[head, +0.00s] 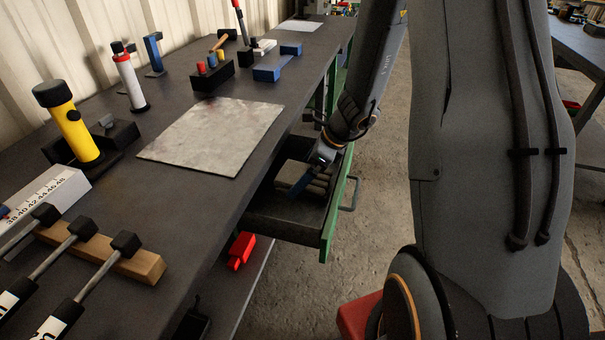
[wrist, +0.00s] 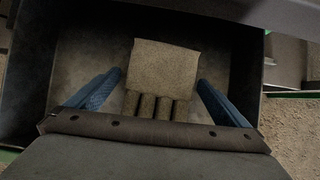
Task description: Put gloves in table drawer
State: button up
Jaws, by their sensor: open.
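The table drawer (head: 327,232) is pulled out from under the dark workbench (head: 226,183), with a green front and a metal handle. In the wrist view the drawer (wrist: 30,75) surrounds my gripper from above. A beige-grey glove (wrist: 165,66) lies on the drawer floor, its finger part toward my gripper; I cannot tell whether it is one glove or a stacked pair. In the head view the gloves (head: 318,179) show in the drawer beneath my wrist. My gripper (wrist: 159,82) is open, with one blue finger on each side of the gloves and visible gaps between.
A grey sheet (head: 212,136) lies on the bench. A red object (head: 241,250) lies on the lower shelf. Concrete floor is open beside the drawer.

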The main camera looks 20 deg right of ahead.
jog(key=p+v, duration=0.1)
jog(key=v, duration=1)
jog(key=s+a+r+n+g+h, duration=0.1)
jog(key=s+n, duration=0.4)
jog(key=n, duration=0.2)
jog(key=s+a+r+n+g+h, duration=0.1)
jog(key=s+a+n+h, duration=0.1)
jog(key=s+n, duration=0.4)
jog(key=s+a+r+n+g+h, duration=0.1)
jog(key=s+a+n, duration=0.1)
jog(key=s+n, duration=0.3)
jog(key=shift+s+a+r+n+g, duration=0.15)
jog(key=shift+s+n, duration=0.05)
jog(key=shift+n, duration=1)
jog(key=shift+s+a+r+n+g, duration=0.1)
jog(key=shift+s+r+n+g, duration=0.1)
jog(key=shift+n, duration=1)
jog(key=shift+s+d+n+h, duration=0.15)
jog(key=shift+s+n+h, duration=0.2)
jog(key=shift+n, duration=0.45)
jog(key=shift+r, duration=0.1)
